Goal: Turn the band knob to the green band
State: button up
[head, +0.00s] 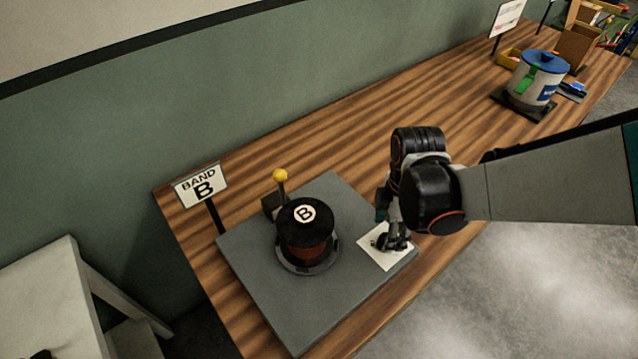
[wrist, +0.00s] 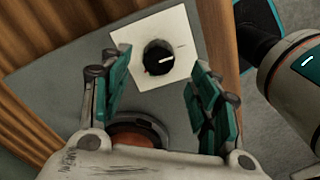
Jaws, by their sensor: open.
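In the wrist view the pointer lies nearly level, tilted slightly up to the right. A short thin mark shows on the plate right of the knob. No green band can be made out on the plate. In the head view the white plate (head: 372,249) sits at the right edge of a grey base, with the knob partly hidden by my gripper (head: 392,222). My gripper is open, its fingers (wrist: 154,64) apart on either side of the knob, not visibly touching it.
A black spool-like drum (head: 306,230) marked B stands on the grey base (head: 270,312), left of the knob. A yellow ball (head: 280,175) tops a post behind it. A "BAND B" sign (head: 201,186) stands at left. A blue-lidded pot (head: 538,78) is far right.

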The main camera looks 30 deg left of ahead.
jog(key=shift+w+f+b, duration=0.15)
jog(key=shift+f+b, duration=0.9)
jog(key=shift+f, duration=1)
jog(key=c, duration=1.1)
